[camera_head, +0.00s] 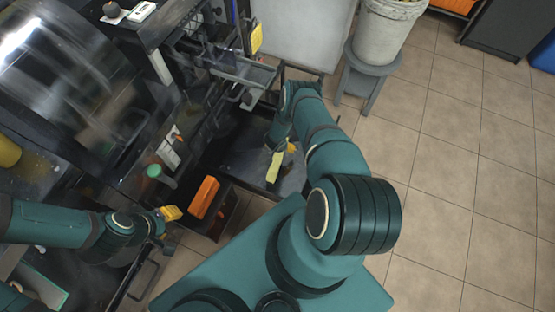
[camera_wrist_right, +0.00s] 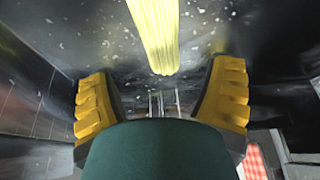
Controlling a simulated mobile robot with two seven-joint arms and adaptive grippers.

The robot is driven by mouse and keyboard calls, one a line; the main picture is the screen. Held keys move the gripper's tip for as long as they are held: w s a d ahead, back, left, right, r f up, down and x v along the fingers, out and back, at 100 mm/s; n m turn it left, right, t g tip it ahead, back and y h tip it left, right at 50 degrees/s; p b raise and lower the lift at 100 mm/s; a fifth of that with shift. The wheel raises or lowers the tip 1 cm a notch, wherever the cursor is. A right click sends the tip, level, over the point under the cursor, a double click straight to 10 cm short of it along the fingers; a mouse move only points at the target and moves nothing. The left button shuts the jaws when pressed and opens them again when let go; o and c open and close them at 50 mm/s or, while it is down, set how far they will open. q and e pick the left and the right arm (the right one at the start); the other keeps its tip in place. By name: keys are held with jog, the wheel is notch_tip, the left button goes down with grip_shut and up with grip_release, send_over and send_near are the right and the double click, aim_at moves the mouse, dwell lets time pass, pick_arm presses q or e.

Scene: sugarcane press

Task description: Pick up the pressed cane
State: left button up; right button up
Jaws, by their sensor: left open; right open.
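The pressed cane is a pale yellow-green, ridged strip (camera_head: 274,167) lying in the dark, speckled metal tray (camera_head: 238,166) in the head view. In the right wrist view the cane (camera_wrist_right: 156,34) comes down from the top edge, and its near end lines up between my fingertips. My right gripper (camera_wrist_right: 161,85) is open, with its yellow pads apart on either side of that end and no contact visible. In the head view my right gripper (camera_head: 287,148) is partly hidden by its arm. My left gripper (camera_head: 170,213) is open and empty at the lower left.
An orange block (camera_head: 204,197) lies beside the tray, close to my left gripper. The press machine (camera_head: 75,85) fills the upper left. A white bucket (camera_head: 384,35) stands on a grey stool (camera_head: 370,68). The tiled floor (camera_head: 450,180) on the right is clear.

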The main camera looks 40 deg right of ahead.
jog(key=b+x, duration=0.1)
jog(key=x, duration=0.1)
jog(key=b+x, duration=0.2)
jog(key=x, duration=0.1)
jog(key=shift+a+f, duration=0.2)
jog(key=shift+r, duration=0.1)
jog(key=c, duration=1.3)
